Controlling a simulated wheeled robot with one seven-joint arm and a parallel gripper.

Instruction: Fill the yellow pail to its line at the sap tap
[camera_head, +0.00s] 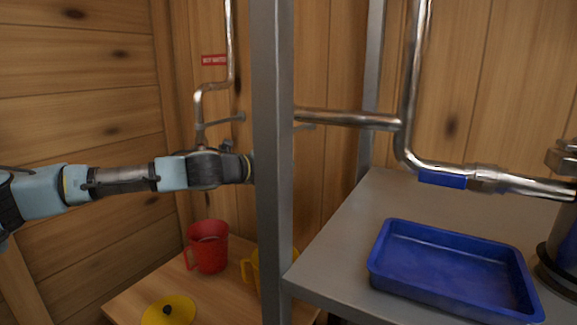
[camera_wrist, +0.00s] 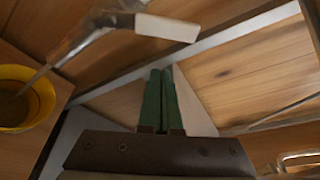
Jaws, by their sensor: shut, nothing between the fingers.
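The yellow pail (camera_head: 254,272) stands on the low wooden table, mostly hidden by the grey post in the head view. In the wrist view its yellow rim (camera_wrist: 47,98) shows at the left, cut off by the frame. A thin grey streak, apparently a stream, runs from the metal tap (camera_wrist: 103,19) into the pail. Brownish contents show inside; the fill line is not visible. The tap's pale lever (camera_wrist: 167,28) lies just beyond my fingertips, apart from them. My gripper (camera_wrist: 162,72) is shut and empty, its green fingers together. In the head view the post hides its fingers.
A red pail (camera_head: 208,250) and a yellow lid (camera_head: 168,311) with a black knob are on the low table. The hot water pipe (camera_head: 229,45) hangs above. The grey post (camera_head: 272,220) stands in front of my gripper. A blue tray (camera_head: 455,258) lies on the right counter.

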